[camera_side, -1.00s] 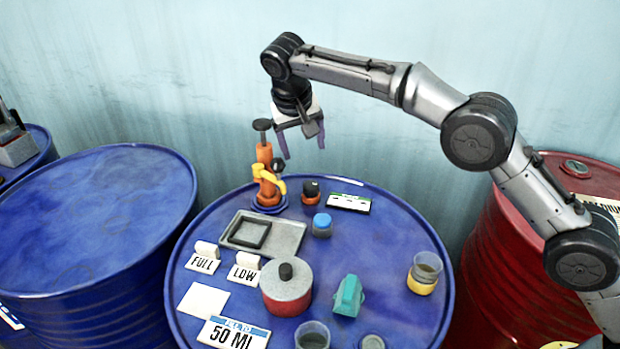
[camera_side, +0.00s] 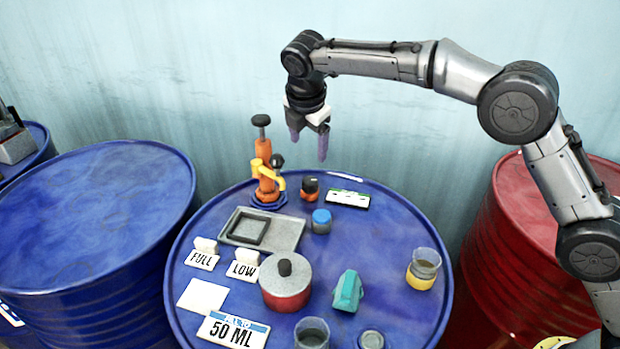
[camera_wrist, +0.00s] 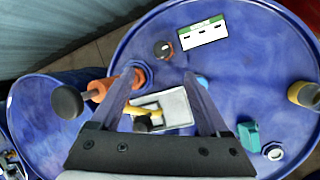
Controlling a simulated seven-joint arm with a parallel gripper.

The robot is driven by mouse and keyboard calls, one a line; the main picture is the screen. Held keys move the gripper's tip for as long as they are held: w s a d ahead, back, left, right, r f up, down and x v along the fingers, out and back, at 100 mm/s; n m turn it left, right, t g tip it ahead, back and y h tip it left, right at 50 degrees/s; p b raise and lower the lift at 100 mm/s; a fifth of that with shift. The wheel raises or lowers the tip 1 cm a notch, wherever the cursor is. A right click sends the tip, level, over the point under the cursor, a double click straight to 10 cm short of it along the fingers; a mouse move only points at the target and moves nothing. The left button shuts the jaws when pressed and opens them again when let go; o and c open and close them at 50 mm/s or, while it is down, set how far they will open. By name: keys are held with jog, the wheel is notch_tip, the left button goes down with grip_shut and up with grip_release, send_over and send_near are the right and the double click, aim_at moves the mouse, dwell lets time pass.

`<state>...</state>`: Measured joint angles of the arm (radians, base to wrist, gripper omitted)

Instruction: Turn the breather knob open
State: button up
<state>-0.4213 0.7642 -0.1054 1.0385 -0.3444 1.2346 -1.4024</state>
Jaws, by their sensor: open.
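A small orange and black knob (camera_side: 309,188), which I take for the breather knob, stands on the blue drum top (camera_side: 390,230) between the pump and a marked card (camera_side: 347,199). It also shows in the wrist view (camera_wrist: 163,49), beyond the fingertips; which way it is set is too small to tell. My gripper (camera_side: 309,145) hangs above the back of the drum, fingers down, open and empty, higher than the knob and apart from it. In the wrist view my gripper (camera_wrist: 158,76) has its two fingers spread wide.
An orange hand pump (camera_side: 266,170) with a yellow spout stands left of the knob, its black handle rising near my gripper. A blue-capped jar (camera_side: 321,222), a grey tray (camera_side: 291,236), a red pot (camera_side: 286,295), a teal object (camera_side: 347,292) and a beaker (camera_side: 424,262) stand nearer the front.

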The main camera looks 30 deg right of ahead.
aim_at(310, 180)
jog(key=w+d+f+n, duration=0.1)
jog(key=f+n, duration=0.2)
jog(key=f, duration=0.1)
jog(key=w+f+n, duration=0.1)
jog(key=f+n, duration=0.2)
jog(key=f, duration=0.1)
jog(key=w+d+f+n, duration=0.1)
jog(key=w+f+n, duration=0.1)
jog(key=f, duration=0.3)
jog(key=shift+d+n, duration=0.3)
jog(key=shift+n, duration=0.1)
